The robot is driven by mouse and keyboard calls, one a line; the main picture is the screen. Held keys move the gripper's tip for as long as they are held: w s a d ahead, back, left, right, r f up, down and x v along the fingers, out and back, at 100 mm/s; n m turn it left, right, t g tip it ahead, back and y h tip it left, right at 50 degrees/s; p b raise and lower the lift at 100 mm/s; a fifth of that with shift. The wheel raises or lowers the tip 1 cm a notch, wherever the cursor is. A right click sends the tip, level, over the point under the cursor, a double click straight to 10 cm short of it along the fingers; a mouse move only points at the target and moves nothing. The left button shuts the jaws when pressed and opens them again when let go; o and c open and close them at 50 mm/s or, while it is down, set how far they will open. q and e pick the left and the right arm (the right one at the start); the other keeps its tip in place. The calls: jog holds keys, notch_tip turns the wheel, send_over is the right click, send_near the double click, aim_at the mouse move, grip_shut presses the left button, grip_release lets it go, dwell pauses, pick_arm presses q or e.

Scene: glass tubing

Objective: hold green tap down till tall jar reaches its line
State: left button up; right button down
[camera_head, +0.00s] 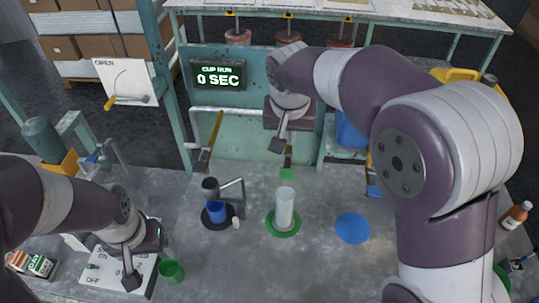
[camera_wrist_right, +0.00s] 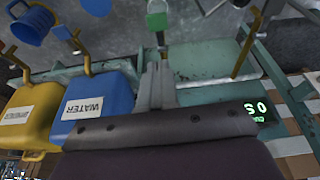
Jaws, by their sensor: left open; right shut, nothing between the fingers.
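The green tap (camera_head: 287,174) hangs at the front of the teal bench; its green end also shows in the right wrist view (camera_wrist_right: 157,20). The clear, whitish tall jar (camera_head: 285,205) stands upright on a green disc (camera_head: 284,226) below the tap. Its line and any liquid level are too small to tell. My right gripper (camera_head: 279,146) is shut and empty, just above and behind the green tap, apart from it; its fingers also show in the right wrist view (camera_wrist_right: 156,85). My left gripper (camera_head: 131,276) is open and empty over the white ON/OFF switch box (camera_head: 103,268).
A display (camera_head: 218,75) reads "CUP RUN 0 SEC". A yellow lever (camera_head: 215,130) stands left of the green tap. A blue WATER container (camera_wrist_right: 95,105) is behind.

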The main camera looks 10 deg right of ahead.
jog(key=shift+s+d, duration=0.15)
jog(key=shift+s, duration=0.1)
jog(key=p, duration=0.5)
send_near(287, 172)
jog(key=x, duration=0.5)
jog(key=shift+w+d+f, duration=0.1)
jog(key=shift+w, duration=0.15)
jog(key=shift+f, duration=0.65)
